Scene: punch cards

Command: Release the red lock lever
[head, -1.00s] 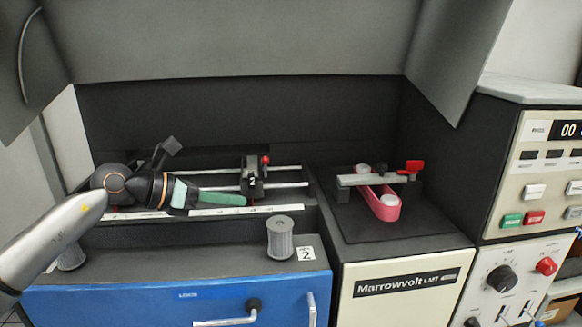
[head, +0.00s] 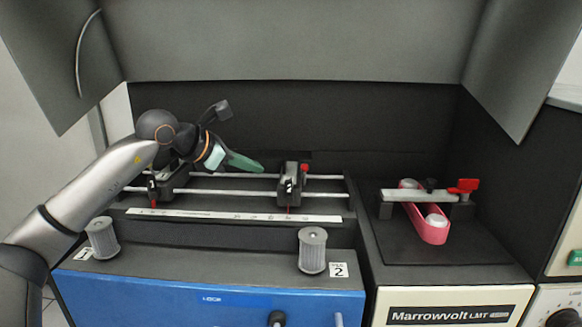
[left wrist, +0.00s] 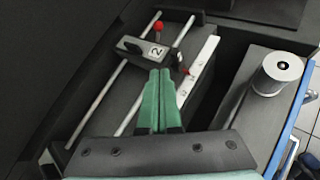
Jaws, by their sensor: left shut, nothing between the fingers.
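Two red levers could be meant. One is a red ball-topped lever (head: 305,168) on the black carriage marked 2 (head: 290,188), on two rails; its ball also shows in the left wrist view (left wrist: 158,27). The other is a red handle (head: 463,186) on the grey clamp bar at the right, over a pink looped belt (head: 428,222). My left gripper (head: 262,168), with green fingers, is shut and empty, left of the carriage. In the left wrist view its fingertips (left wrist: 160,72) point at the carriage (left wrist: 132,46); contact cannot be told. My right gripper is out of view.
A second carriage (head: 165,190) sits on the rails at left, partly behind my arm. A white scale strip (head: 235,215) runs along the front. Grey spools (head: 312,250) stand on the ledge above the blue drawer front (head: 210,303). A dark hood overhangs the back.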

